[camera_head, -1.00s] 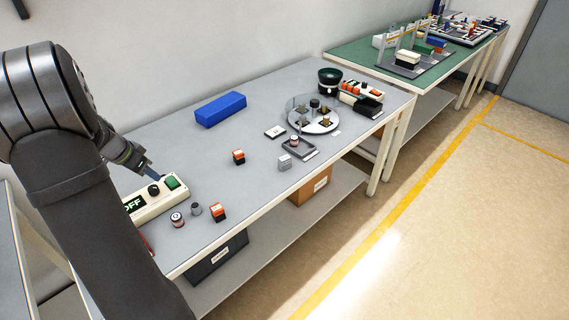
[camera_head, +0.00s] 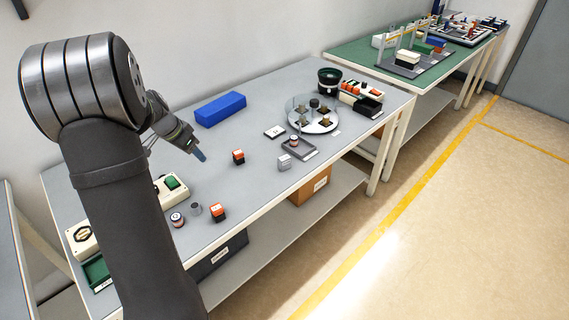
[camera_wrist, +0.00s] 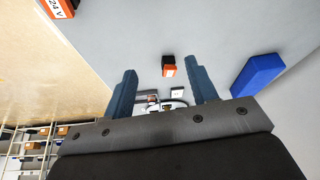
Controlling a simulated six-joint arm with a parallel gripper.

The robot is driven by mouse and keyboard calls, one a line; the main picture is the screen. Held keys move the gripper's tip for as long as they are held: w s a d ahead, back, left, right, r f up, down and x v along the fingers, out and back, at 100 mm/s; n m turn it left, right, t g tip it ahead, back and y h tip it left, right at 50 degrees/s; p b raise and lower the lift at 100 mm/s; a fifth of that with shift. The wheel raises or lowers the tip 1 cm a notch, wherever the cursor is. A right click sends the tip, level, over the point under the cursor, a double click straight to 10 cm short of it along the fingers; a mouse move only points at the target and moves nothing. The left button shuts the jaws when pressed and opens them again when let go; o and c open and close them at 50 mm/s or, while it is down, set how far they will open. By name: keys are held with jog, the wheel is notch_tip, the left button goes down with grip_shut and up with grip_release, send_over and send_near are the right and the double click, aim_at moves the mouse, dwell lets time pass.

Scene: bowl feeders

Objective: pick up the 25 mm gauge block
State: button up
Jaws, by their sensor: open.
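A small grey block (camera_head: 284,162) with a pale marking stands on the grey table, left of a dark tray. It may be the 25 mm gauge block; its marking is too small to read. My gripper (camera_head: 200,155) is above the table, left of an orange-and-black block (camera_head: 238,157) and well left of the grey block. In the wrist view my gripper (camera_wrist: 163,88) has its two blue fingers wide apart, with nothing held. Beyond them is the orange-and-black block (camera_wrist: 168,66). I cannot make out the grey block there.
A blue box (camera_head: 220,109) lies toward the wall. A dark tray (camera_head: 309,150) and a round plate (camera_head: 331,124) with several parts stand farther right. Another orange block (camera_head: 218,212), small cylinders and a switch box (camera_head: 172,186) are nearer.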

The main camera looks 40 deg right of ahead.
jog(key=s+d+r+m, duration=0.1)
jog(key=s+d, duration=0.5)
jog(key=d, duration=0.4)
jog(key=s+d+r+m, duration=0.1)
jog(key=s+d+r, duration=0.1)
jog(key=s+d, duration=0.6)
send_near(284, 158)
jog(key=shift+g, duration=0.4)
jog(key=x, duration=0.4)
jog(key=shift+s+a+f, duration=0.1)
jog(key=shift+f, duration=0.2)
jog(key=shift+w+d+x, duration=0.1)
jog(key=shift+w+x, duration=0.1)
jog(key=shift+x, duration=1.35)
jog(key=shift+w+d+x, duration=0.1)
jog(key=shift+w+x, duration=0.1)
jog(key=shift+x, duration=1.35)
jog(key=shift+r, duration=0.1)
jog(key=shift+c, duration=0.4)
grip_shut()
